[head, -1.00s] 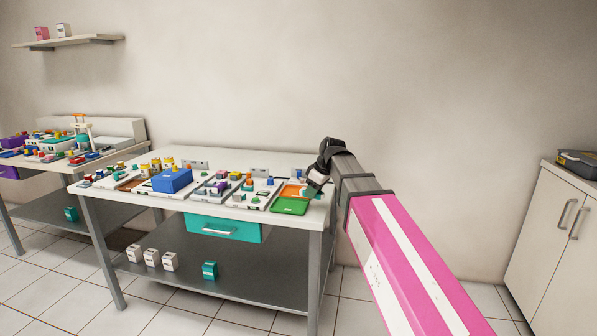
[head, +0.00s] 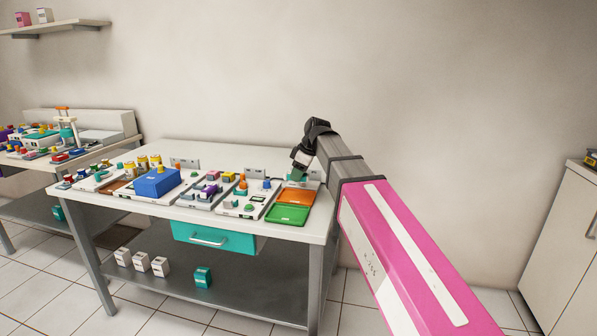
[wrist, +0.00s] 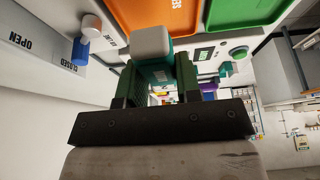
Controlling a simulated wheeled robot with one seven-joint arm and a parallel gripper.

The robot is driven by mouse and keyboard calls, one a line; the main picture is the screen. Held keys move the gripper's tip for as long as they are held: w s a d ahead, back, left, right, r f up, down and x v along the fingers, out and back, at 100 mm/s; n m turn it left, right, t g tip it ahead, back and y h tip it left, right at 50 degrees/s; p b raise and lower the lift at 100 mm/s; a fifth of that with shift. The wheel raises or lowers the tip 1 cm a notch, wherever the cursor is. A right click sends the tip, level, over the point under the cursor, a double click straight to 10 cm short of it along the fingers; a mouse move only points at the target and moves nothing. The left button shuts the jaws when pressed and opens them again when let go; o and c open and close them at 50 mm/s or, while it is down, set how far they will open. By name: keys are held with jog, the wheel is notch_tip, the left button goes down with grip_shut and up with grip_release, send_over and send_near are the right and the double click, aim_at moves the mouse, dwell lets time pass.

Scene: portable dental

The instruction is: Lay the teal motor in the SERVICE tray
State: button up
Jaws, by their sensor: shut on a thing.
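My gripper (wrist: 150,85) is shut on the teal motor (wrist: 158,71), which has a light grey rounded end. In the head view my gripper (head: 299,168) is above the far edge of the orange tray; the motor is small and mostly hidden there. The orange tray (head: 298,198) and the green tray (head: 288,214) lie side by side at the table's right end. In the wrist view the orange tray (wrist: 150,15) and green tray (wrist: 240,12) appear beyond the motor, apart from it.
A blue box (head: 157,182) and several small coloured parts on white panels fill the table's left and middle. A panel marked OPEN and CLOSED (wrist: 55,55) with a blue switch is near my gripper. A teal drawer (head: 213,238) is under the tabletop.

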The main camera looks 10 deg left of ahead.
aim_at(295, 198)
jog(key=shift+f, duration=3.5)
jog(key=o, duration=1)
